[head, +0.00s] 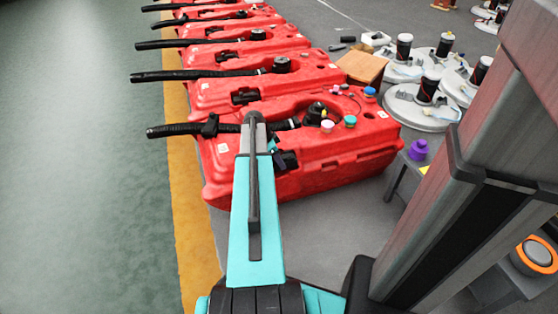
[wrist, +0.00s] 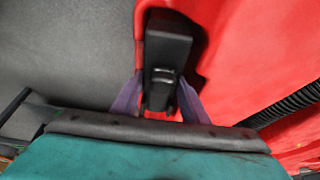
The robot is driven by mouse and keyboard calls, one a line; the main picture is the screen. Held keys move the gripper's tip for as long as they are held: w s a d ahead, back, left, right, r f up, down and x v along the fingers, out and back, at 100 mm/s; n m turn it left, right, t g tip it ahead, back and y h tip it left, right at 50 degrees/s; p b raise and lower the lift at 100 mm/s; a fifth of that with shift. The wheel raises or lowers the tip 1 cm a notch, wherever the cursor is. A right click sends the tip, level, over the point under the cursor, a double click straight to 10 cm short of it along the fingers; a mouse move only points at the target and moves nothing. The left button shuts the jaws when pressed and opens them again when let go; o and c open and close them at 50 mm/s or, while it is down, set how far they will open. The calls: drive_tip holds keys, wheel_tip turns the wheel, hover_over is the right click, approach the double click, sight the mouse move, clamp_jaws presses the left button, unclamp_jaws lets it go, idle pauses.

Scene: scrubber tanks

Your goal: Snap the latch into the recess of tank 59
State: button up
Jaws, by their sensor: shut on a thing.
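In the wrist view, my gripper (wrist: 158,98) is shut on a black latch (wrist: 166,52), with one purple-grey finger on each side. The latch lies along the edge of a red tank (wrist: 245,50), over grey floor on its left. The recess is not clearly visible, and I cannot tell if the latch is seated. In the head view, my arm reaches the nearest red tank (head: 345,160); my fingers cannot be made out there. A black part (head: 286,160) shows at the tank's near side, just right of my arm. No tank number is readable.
More red tanks (head: 235,62) stand in a row behind, with black hoses (head: 180,130) jutting left over a yellow floor line (head: 185,215). A cardboard box (head: 362,67) and white round drums (head: 420,107) stand right. A purple-capped item (head: 418,150) is near my column. Green floor at left is clear.

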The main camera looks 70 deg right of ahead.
drive_tip(key=shift+f, duration=1.15)
idle(1.8)
drive_tip(key=o, duration=1.6)
drive_tip(key=shift+c, duration=0.2)
drive_tip(key=shift+w, duration=0.1)
drive_tip(key=shift+c, duration=0.2)
drive_tip(key=shift+d, duration=0.1)
drive_tip(key=shift+c, duration=0.3)
drive_tip(key=shift+r, duration=0.2)
